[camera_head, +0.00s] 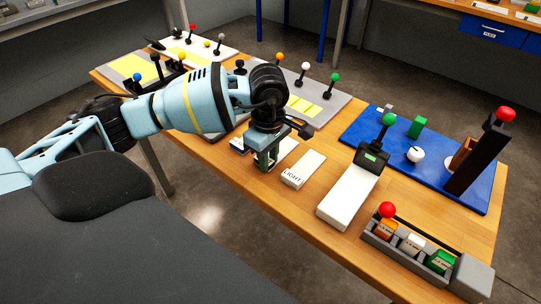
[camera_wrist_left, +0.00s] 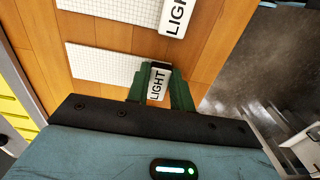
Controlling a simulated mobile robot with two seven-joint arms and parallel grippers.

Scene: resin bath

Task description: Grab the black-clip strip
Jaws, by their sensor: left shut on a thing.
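My left gripper (camera_head: 266,160) points down at the wooden table, with its green fingers close together. In the left wrist view the fingers (camera_wrist_left: 160,92) are shut on the LIGHT-labelled end of a white gridded strip (camera_wrist_left: 103,66). A dark clip edge (camera_wrist_left: 160,66) shows at the label's top, so this appears to be the black-clip strip. It lies along the table; I cannot tell if it is lifted. In the head view the gripper hides much of it. A second LIGHT strip (camera_head: 303,169) lies beside it, apart from the fingers. My right gripper is out of view.
A white device (camera_head: 345,196) with a green knob stands right of the strips. Beyond it is a blue mat (camera_head: 471,191) with a tall dark red-knobbed stand (camera_head: 480,158). A grey rack (camera_head: 474,274) of coloured blocks sits near the right. Grey-and-yellow lever boards (camera_head: 325,108) fill the back.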

